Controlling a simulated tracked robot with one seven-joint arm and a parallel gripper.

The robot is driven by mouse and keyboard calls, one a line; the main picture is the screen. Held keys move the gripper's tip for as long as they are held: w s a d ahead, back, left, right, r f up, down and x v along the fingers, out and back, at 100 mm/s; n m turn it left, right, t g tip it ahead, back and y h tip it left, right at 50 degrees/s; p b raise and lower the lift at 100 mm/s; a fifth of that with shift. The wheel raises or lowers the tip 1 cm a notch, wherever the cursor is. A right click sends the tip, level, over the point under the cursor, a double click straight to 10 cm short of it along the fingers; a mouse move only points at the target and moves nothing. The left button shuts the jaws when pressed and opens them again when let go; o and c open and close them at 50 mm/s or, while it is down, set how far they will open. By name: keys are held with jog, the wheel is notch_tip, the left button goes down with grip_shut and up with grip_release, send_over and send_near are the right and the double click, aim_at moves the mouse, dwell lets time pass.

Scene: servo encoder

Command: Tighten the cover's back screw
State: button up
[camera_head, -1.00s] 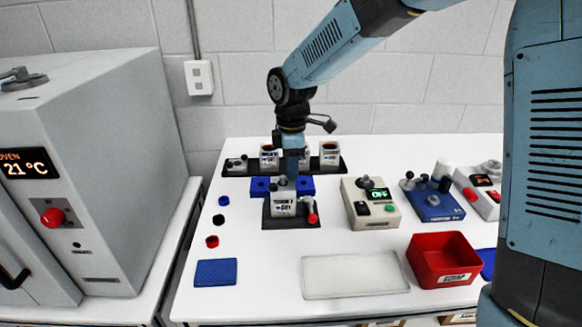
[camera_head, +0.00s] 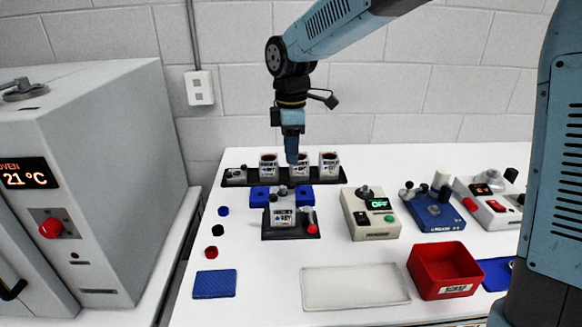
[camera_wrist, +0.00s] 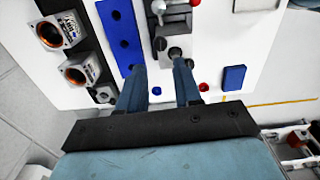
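The servo unit (camera_head: 283,217), a pale box with a label, sits in a dark fixture (camera_head: 305,235) with a red-knobbed clamp. Small dark round heads (camera_head: 283,190) show at its back edge; I cannot tell which is the cover's back screw. In the wrist view, dark round heads (camera_wrist: 175,52) lie just beyond my right fingertip. My gripper (camera_head: 292,160) is above and behind the servo, pointing down. In the wrist view my gripper (camera_wrist: 158,65) has its fingers apart, with nothing held between them.
A blue block with holes (camera_head: 259,197) stands behind the fixture. A dark rack (camera_head: 235,182) with several cups is at the back. A beige device (camera_head: 371,225) stands right, beside a red bin (camera_head: 441,264) and pale tray (camera_head: 355,290). The oven (camera_head: 100,180) is left.

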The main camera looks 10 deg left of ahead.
notch_tip(320, 180, up, 6)
jog(key=shift+f, duration=0.15)
dwell(0.3)
